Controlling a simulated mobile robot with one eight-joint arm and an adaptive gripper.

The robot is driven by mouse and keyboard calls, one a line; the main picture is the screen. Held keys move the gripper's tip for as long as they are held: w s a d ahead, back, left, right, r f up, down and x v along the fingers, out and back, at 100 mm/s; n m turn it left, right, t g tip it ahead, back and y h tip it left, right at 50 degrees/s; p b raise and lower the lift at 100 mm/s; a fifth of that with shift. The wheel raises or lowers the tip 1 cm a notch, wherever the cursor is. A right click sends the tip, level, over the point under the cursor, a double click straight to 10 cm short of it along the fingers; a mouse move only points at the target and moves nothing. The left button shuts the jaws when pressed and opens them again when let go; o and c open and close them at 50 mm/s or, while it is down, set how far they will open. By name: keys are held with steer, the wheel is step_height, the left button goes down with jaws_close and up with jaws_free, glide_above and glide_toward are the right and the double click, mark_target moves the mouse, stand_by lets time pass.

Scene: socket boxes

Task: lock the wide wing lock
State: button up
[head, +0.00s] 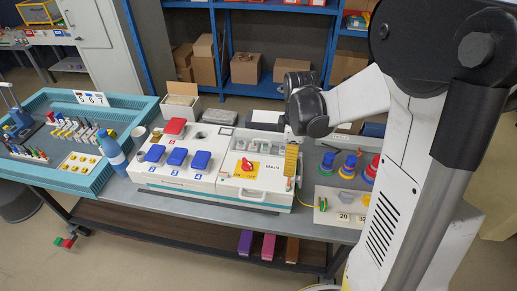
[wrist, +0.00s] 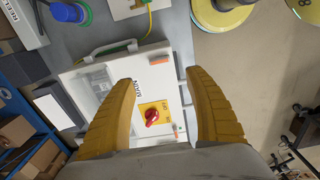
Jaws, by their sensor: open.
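The white MAIN box (head: 262,190) stands on the bench, with a red rotary switch (head: 247,165) on a yellow plate and a clear window. In the wrist view the box (wrist: 145,85) lies below my fingers, and the red switch (wrist: 152,117) shows between them. Small orange parts sit along the box edge, one between the fingertips (wrist: 159,60) and one lower (wrist: 180,129). I cannot tell which part is the wide wing lock. My gripper (wrist: 161,76) is open and empty. In the head view its yellow fingers (head: 291,160) hang over the box's right side.
Blue-lidded sockets (head: 176,157) and a red lid (head: 175,126) fill the box's left part. Stacked colored rings (head: 348,166) are on the right. A grey handle (wrist: 108,44) rises at the box's side.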

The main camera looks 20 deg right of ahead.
mark_target(289, 182)
steer(key=shift+d+f, duration=0.1)
steer(key=shift+f, duration=0.5)
step_height(289, 182, down, 10)
steer(key=b, duration=0.3)
steer(key=c, duration=1.2)
